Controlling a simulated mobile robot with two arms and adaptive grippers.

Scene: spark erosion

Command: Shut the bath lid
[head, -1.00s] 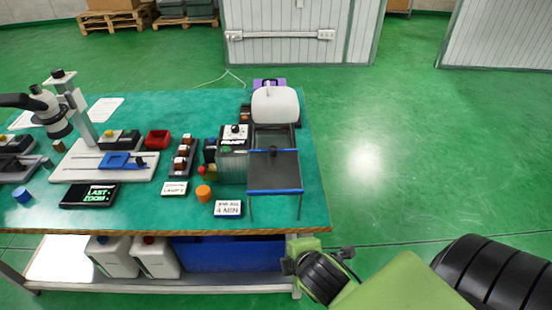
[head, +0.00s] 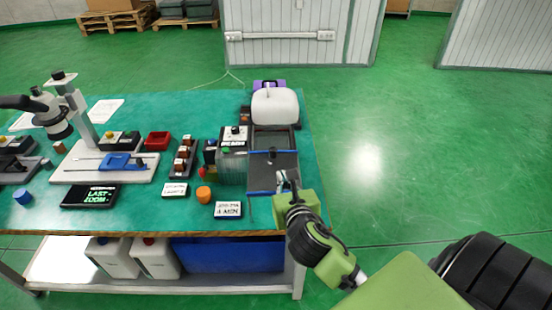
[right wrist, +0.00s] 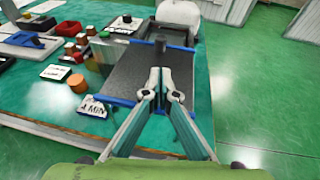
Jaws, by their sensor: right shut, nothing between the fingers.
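The bath lid (head: 262,172) is a dark grey flat plate with blue strips at its ends and a small black knob (head: 272,155) near its far end. It lies toward the table's front edge, and part of the dark bath opening (head: 273,140) shows behind it. In the right wrist view the lid (right wrist: 135,75) fills the middle, with the knob (right wrist: 160,44) beyond the fingertips. My right gripper (head: 283,179) is shut and empty, over the lid's near right part. In the right wrist view its fingertips (right wrist: 162,76) are together; I cannot tell if they touch the lid.
A white tank (head: 275,107) stands behind the bath. A grey box (head: 232,168), an orange cylinder (head: 203,194) and a label card (head: 228,210) are left of the lid. A microscope stand (head: 85,125) is far left. Open floor lies to the right of the table.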

